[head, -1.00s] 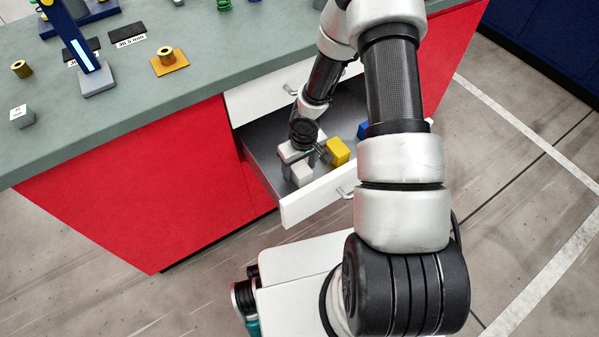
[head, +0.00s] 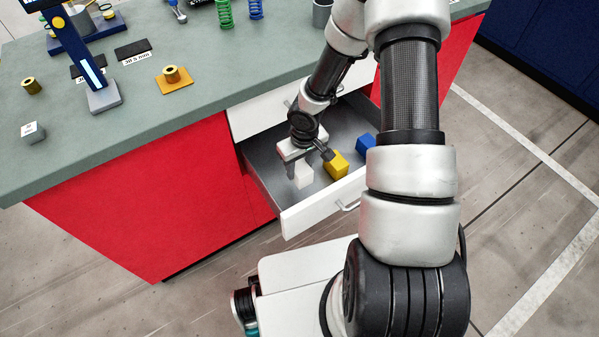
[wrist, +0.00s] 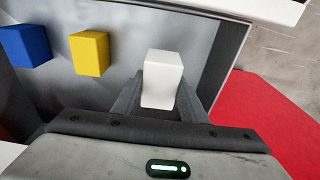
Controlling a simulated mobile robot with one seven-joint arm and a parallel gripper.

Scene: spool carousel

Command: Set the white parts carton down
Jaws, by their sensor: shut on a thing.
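The white parts carton (head: 303,176) is between the fingers of my gripper (head: 306,170), inside the open drawer (head: 258,172) near its left end. In the wrist view, the carton (wrist: 162,78) stands between the two fingertips (wrist: 160,92), and the gripper is shut on it. I cannot tell whether the carton touches the drawer floor. The gripper body hides part of the carton in the head view.
A yellow block (head: 337,165) and a blue block (head: 366,146) sit in the drawer to the carton's right. The drawer's white front (head: 318,203) is close by. The grey counter (head: 150,120) above holds a gold ring on an orange plate (head: 174,80).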

